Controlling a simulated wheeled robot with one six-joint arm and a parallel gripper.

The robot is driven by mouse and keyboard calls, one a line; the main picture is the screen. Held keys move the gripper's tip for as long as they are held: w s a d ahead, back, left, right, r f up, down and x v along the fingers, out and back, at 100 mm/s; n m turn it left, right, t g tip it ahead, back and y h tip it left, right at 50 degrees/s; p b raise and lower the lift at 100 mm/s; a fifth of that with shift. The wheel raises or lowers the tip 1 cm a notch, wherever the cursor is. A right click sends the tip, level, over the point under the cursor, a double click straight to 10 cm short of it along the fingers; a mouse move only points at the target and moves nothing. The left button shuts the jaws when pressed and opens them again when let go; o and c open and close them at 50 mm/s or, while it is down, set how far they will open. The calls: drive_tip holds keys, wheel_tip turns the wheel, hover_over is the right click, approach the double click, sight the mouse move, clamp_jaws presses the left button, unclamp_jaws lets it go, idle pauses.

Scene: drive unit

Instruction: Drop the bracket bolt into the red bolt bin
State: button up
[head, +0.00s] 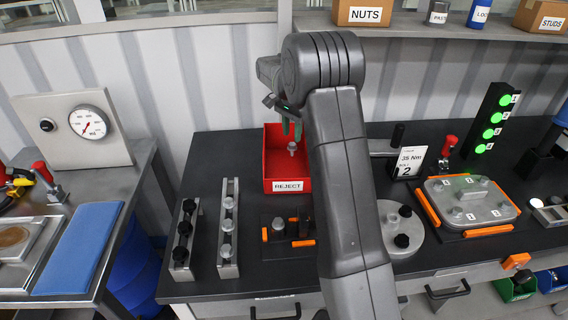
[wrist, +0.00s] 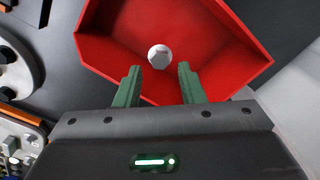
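The red bin (head: 275,162), labelled REJECT, stands at the back of the dark bench, and it fills the top of the wrist view (wrist: 235,42). A grey bolt (head: 292,147) shows within the bin's walls, and its head shows in the wrist view (wrist: 159,55). I cannot tell whether it rests on the bin floor. My gripper (head: 291,128) is over the bin, pointing down. Its green fingers, also in the wrist view (wrist: 159,78), are apart, with the bolt beyond their tips and clear gaps on both sides.
Two bolt rails (head: 228,230) (head: 184,240) stand left of and in front of the bin. A small orange-edged fixture (head: 279,225) and a round plate (head: 402,240) are nearer the front. A housing with orange clamps (head: 470,202) is at right. My arm hides the bench middle.

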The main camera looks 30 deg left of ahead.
drive_tip(key=shift+o, duration=0.7)
wheel_tip(320, 180, up, 14)
drive_tip(key=shift+b, duration=0.35)
drive_tip(key=shift+f, duration=0.15)
wheel_tip(320, 180, down, 14)
drive_tip(key=shift+r+p, duration=0.1)
drive_tip(key=shift+p, duration=0.4)
wheel_tip(320, 180, up, 3)
drive_tip(key=shift+f+p, duration=0.15)
drive_tip(key=shift+p, duration=0.8)
drive_tip(key=shift+r+p, duration=0.45)
drive_tip(key=shift+r, duration=0.15)
